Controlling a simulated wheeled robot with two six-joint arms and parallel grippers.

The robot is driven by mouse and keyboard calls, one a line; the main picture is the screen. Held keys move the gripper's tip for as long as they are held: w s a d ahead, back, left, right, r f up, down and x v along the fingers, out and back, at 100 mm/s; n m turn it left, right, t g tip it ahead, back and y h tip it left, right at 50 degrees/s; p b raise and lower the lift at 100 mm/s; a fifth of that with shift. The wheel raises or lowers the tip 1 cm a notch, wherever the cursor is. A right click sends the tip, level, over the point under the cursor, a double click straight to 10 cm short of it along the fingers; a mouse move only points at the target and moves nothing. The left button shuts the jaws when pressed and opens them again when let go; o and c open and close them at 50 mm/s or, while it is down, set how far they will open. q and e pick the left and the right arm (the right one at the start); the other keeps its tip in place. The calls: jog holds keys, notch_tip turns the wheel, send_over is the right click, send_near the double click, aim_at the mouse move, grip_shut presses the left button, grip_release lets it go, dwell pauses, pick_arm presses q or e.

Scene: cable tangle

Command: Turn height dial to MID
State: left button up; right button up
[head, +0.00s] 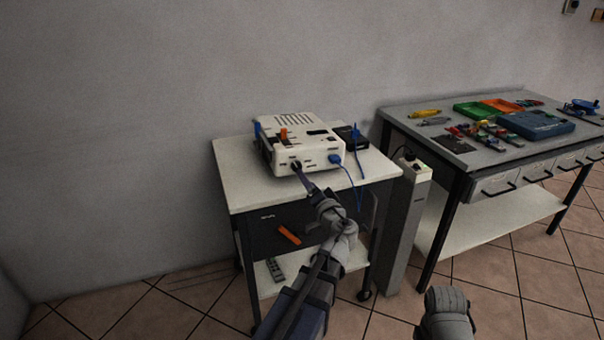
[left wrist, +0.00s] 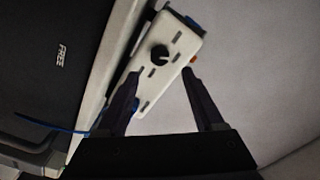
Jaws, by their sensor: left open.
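The white device (head: 300,148) sits on the small cart's white top, with orange and blue parts on it. In the left wrist view its pale front panel (left wrist: 184,47) carries a round black dial (left wrist: 159,54) and several dark slots. I cannot read any dial marking or its setting. My left gripper (head: 299,172) reaches up to the lower left of the device's front. In the left wrist view my left gripper (left wrist: 161,75) is open, its two fingers apart, with the dial between and beyond the tips. Contact is not visible.
A blue cable (head: 349,172) hangs from the device's right, near a black box (head: 351,137). The cart (head: 250,192) has a dark drawer with a FREE label (left wrist: 61,55). A grey pillar (head: 408,225) and a workbench (head: 400,122) with tools and trays stand to the right.

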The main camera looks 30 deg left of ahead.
aim_at(298, 168)
pick_arm(q)
jog(key=x, duration=0.7)
jog(key=shift+a, duration=0.1)
jog(key=shift+c, duration=0.3)
grip_shut()
